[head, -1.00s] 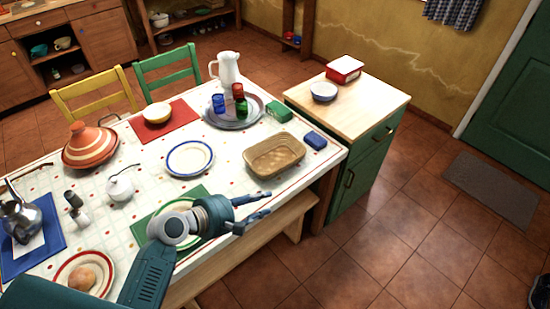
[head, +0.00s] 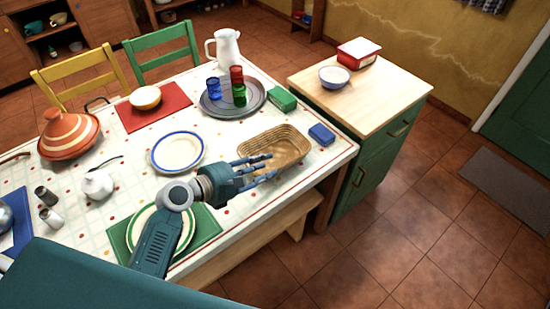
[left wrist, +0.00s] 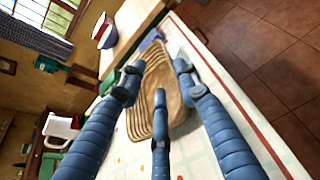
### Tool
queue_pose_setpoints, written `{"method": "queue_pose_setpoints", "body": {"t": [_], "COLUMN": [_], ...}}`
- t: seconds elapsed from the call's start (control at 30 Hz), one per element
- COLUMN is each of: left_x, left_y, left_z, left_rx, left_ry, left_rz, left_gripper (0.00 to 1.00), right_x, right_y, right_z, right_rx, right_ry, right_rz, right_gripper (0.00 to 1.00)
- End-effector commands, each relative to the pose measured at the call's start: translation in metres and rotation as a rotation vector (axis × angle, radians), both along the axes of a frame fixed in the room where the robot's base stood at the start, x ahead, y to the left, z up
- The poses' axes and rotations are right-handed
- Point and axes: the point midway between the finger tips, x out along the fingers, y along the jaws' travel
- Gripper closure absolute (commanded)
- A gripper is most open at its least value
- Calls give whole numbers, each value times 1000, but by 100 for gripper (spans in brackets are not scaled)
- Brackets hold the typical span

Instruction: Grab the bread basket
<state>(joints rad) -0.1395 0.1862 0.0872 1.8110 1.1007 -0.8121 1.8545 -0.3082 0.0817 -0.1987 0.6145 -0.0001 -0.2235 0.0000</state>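The bread basket (head: 288,143) is a tan woven oval tray near the right end of the tiled table. It looks empty in the head view. My left gripper (head: 266,169) is over the basket's near left side, with its fingers reaching toward it. In the left wrist view the basket (left wrist: 172,108) lies ahead, between and beyond the spread fingers of the left gripper (left wrist: 157,78). The fingers are apart and hold nothing; I cannot tell whether any fingertip touches the basket. My right gripper is in neither view.
A blue block (head: 321,134) lies right of the basket and a green block (head: 283,98) behind it. A round tray (head: 211,107) with cups, a blue-rimmed plate (head: 177,152) and a green placemat (head: 204,228) are nearby. A wooden-topped cabinet (head: 385,93) adjoins the table's right side.

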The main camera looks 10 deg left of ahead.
Motion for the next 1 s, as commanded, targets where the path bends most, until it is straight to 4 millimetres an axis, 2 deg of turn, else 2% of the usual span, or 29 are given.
{"method": "queue_pose_setpoints", "body": {"t": [0.03,0.1,0.27,0.37,0.5,0.7,0.87,1.0], "left_x": [0,0,0,3,19,39,47,64], "left_y": [0,0,0,-2,-13,-27,-33,-42], "left_z": [-11,-18,-30,-32,-37,-48,-51,-58], "left_rx": [0,0,1,-1,-3,-1,0,-1], "left_ry": [0,0,-1,-1,-2,-1,-1,0], "left_rz": [0,0,0,0,0,-1,-2,-1], "left_gripper": [68,68,68,68,68,68,68,68], "right_x": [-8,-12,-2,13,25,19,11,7], "right_y": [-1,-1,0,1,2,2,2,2], "right_z": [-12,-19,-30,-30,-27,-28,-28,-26], "right_rx": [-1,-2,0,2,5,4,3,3], "right_ry": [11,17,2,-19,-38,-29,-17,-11], "right_rz": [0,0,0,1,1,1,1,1], "right_gripper": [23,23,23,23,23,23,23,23]}}
